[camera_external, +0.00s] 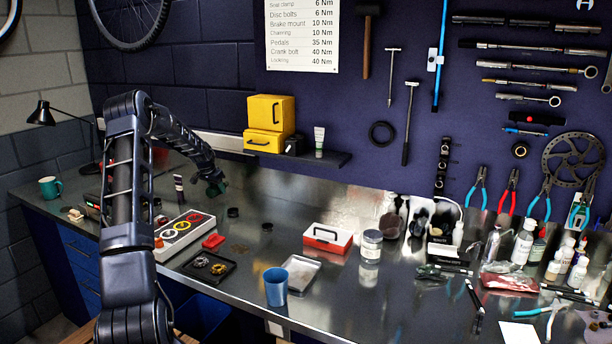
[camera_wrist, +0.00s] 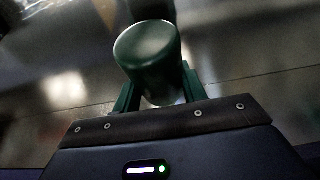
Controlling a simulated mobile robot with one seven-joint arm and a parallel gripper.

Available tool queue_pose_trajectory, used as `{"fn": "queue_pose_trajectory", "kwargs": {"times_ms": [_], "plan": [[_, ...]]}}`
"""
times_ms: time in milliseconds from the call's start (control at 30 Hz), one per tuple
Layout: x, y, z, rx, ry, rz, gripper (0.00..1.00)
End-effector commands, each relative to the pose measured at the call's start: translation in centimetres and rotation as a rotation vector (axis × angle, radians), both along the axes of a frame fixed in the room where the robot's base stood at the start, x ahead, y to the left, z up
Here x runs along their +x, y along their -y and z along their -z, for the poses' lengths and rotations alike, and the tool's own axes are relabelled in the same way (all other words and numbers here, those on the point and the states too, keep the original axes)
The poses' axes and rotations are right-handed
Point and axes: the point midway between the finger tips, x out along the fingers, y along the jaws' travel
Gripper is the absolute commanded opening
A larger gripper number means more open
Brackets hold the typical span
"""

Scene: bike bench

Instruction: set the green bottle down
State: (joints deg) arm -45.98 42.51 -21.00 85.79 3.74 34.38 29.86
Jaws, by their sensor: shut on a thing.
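The green bottle (camera_wrist: 147,52) is dark green with a round, paler end facing the camera in the wrist view. My gripper (camera_wrist: 155,90) is shut on it, with one dark green finger on each side. In the external view my gripper (camera_external: 216,186) is at the far end of my arm, over the back left of the metal bench (camera_external: 330,272). It is small and dark there, and I cannot tell the bottle from the fingers. The bottle's far end is hidden, and I cannot tell whether it touches the bench.
A white tray with coloured rings (camera_external: 184,230), a red block (camera_external: 213,241) and small black discs (camera_external: 233,212) lie nearer. A wall shelf (camera_external: 325,157) with yellow boxes (camera_external: 268,122) is behind.

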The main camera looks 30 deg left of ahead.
Motion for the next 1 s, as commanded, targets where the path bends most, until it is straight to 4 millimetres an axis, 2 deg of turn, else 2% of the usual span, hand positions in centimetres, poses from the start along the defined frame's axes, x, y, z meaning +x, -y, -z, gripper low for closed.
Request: {"fn": "queue_pose_trajectory", "kwargs": {"times_ms": [133,533,567,667,1000], "plan": [[0.0,0.0,1.9,0.000,-0.001,0.000,0.17],[0.0,0.0,2.4,0.001,0.000,0.000,0.17],[0.0,0.0,2.4,0.001,0.000,0.000,0.44],[0.0,0.0,2.4,0.001,0.000,0.000,0.63],[0.0,0.0,2.2,0.001,0.001,0.000,0.63]]}}
